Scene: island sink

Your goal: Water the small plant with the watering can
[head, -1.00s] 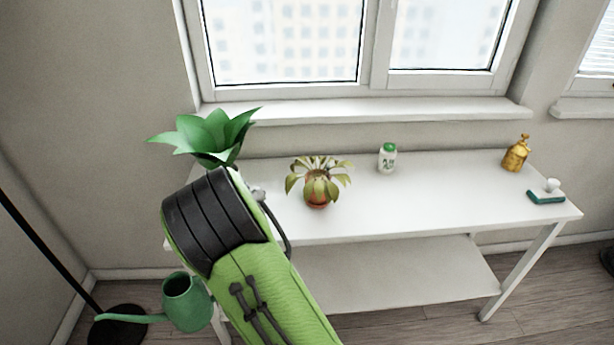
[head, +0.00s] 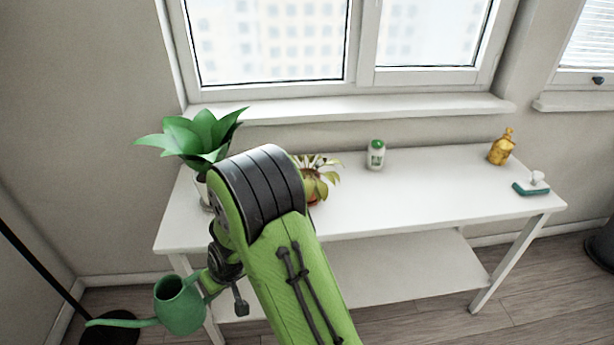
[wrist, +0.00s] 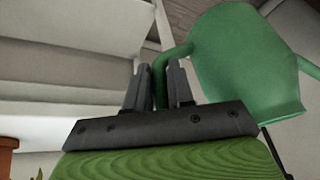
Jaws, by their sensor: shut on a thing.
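The green watering can (head: 181,308) hangs in front of the white table's left end, below the tabletop, its spout pointing left in the head view. It also shows large at the upper right of the wrist view (wrist: 240,65). My gripper (wrist: 158,85) is shut on the can's handle, which sits between the two fingers. In the head view, the fingers are too small to make out clearly. The small plant (head: 322,182), with drooping yellow-green leaves in a reddish pot, stands on the table, partly hidden behind my arm. The can is apart from it, lower and to the left.
A bigger leafy plant (head: 196,140) in a pale pot stands on the left end of the white table (head: 420,190). A green-capped bottle (head: 376,156), a golden sprayer (head: 502,148) and a teal brush-like tool (head: 531,187) stand to the right. A black pole (head: 40,265) is at left.

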